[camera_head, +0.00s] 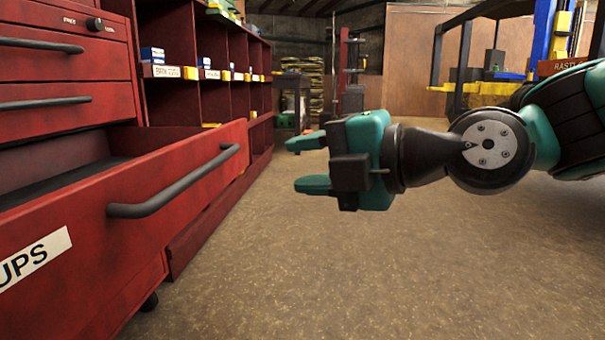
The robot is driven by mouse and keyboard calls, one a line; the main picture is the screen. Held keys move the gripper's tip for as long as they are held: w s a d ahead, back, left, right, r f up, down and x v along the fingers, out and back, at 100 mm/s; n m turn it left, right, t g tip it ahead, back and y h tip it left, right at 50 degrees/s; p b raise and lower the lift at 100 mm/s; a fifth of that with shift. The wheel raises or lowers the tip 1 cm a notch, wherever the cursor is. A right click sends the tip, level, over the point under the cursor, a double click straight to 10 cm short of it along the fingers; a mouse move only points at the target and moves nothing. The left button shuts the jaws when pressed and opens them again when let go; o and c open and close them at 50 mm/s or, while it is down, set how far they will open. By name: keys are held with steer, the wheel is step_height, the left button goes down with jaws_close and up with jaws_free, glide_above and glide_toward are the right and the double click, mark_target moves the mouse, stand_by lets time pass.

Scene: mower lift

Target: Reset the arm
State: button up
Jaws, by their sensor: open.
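My arm reaches in from the right edge of the view. My gripper (309,164) is teal and black and points left, with its two teal fingers apart and nothing between them. It hangs in the air above the floor, to the right of the red tool cabinet and apart from the open drawer (165,205) in the picture. The open drawer has a dark bar handle and a white label whose visible part reads "UPS".
The red tool cabinet (70,65) fills the left side, with shut drawers above the open one. Red shelves (185,100) with small boxes run behind it. A yellow and blue lift frame (490,88) stands at the back right. The brown floor (300,270) in front is clear.

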steer(key=shift+s, duration=0.15)
steer(key=s+d+r+m+g+h+p, duration=0.45)
steer(key=s+d+m+p, duration=0.3)
steer(key=m+p, duration=0.5)
steer(key=s+d+r+m+g+h+p, duration=0.5)
steer(key=s+m+p, duration=0.3)
steer(key=m+p, duration=0.45)
step_height(320, 180, up, 36)
steer(key=n+t+p, duration=0.1)
steer(key=p, duration=3.5)
steer(key=shift+d, duration=0.3)
steer(key=shift+w+f, duration=0.1)
steer(key=shift+f, duration=0.05)
